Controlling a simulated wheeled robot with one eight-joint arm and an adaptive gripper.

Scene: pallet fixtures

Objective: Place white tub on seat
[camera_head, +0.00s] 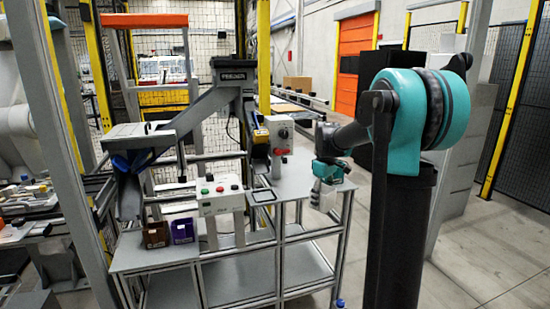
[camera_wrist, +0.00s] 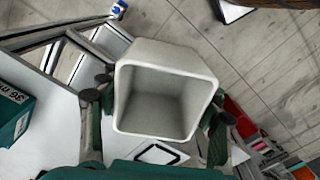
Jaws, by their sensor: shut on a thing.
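The white tub (camera_wrist: 165,58) is an open, empty, square-mouthed container in the middle of the wrist view. My gripper (camera_wrist: 157,122) has dark fingers on both sides of it and is shut on it. In the head view the tub (camera_head: 322,196) hangs below my gripper (camera_head: 327,181), by the right end of the grey workbench (camera_head: 290,187). A black-outlined square (camera_head: 263,196), which may be the seat, lies flat on the bench to the left of the tub. In the wrist view part of this square (camera_wrist: 172,149) shows beyond the tub; the tub hides some of it.
A control box with buttons (camera_head: 222,194) stands left of the square. Another grey box with a red button (camera_head: 280,132) stands behind it. Brown (camera_head: 156,235) and blue (camera_head: 183,231) bins sit at the bench's left front. Open floor (camera_head: 450,260) lies to the right.

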